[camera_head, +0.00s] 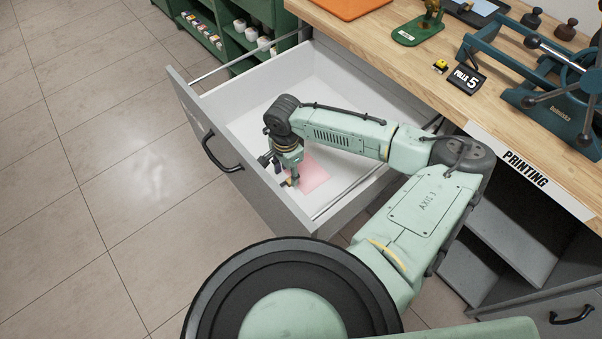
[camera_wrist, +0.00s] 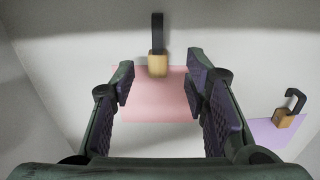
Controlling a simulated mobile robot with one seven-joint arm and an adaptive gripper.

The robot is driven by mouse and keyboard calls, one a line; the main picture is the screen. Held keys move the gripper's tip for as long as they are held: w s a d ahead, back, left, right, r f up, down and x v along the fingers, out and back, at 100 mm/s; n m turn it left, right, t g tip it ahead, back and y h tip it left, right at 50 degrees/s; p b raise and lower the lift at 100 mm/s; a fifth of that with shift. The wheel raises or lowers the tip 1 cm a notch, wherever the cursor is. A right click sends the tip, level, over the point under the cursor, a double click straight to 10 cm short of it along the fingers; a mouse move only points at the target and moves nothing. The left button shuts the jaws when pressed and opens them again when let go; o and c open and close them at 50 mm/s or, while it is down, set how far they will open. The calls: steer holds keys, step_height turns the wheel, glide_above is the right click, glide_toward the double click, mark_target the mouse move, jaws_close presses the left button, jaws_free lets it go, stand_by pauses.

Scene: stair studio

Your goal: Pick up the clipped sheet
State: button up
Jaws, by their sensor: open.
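A pink sheet (camera_wrist: 150,100) lies flat on the floor of an open drawer. A tan clip with a dark upright hook (camera_wrist: 157,62) sits at its far edge in the wrist view. A lilac sheet (camera_wrist: 277,133) with a similar clip (camera_wrist: 285,117) lies to the right. My gripper (camera_wrist: 160,84) is open and empty, its fingers framing the pink sheet with the first clip beyond the fingertips. In the head view, my gripper (camera_head: 287,178) points down inside the drawer, beside the pink sheet (camera_head: 313,173). The lilac sheet cannot be made out there.
The grey drawer's front wall (camera_head: 235,150) and side rail (camera_head: 345,192) surround my gripper. A wooden worktop (camera_head: 440,70) above holds a blue press (camera_head: 560,85) and a green stand (camera_head: 418,30). Green shelves (camera_head: 235,40) stand behind. The tiled floor at left is clear.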

mark_target(289, 180)
steer(key=shift+d+f+p, duration=0.15)
steer(key=shift+f+p, duration=0.2)
steer(key=shift+f, duration=1.45)
steer(key=shift+c, duration=0.6)
steer(key=c, duration=0.7)
steer(key=shift+c, duration=0.2)
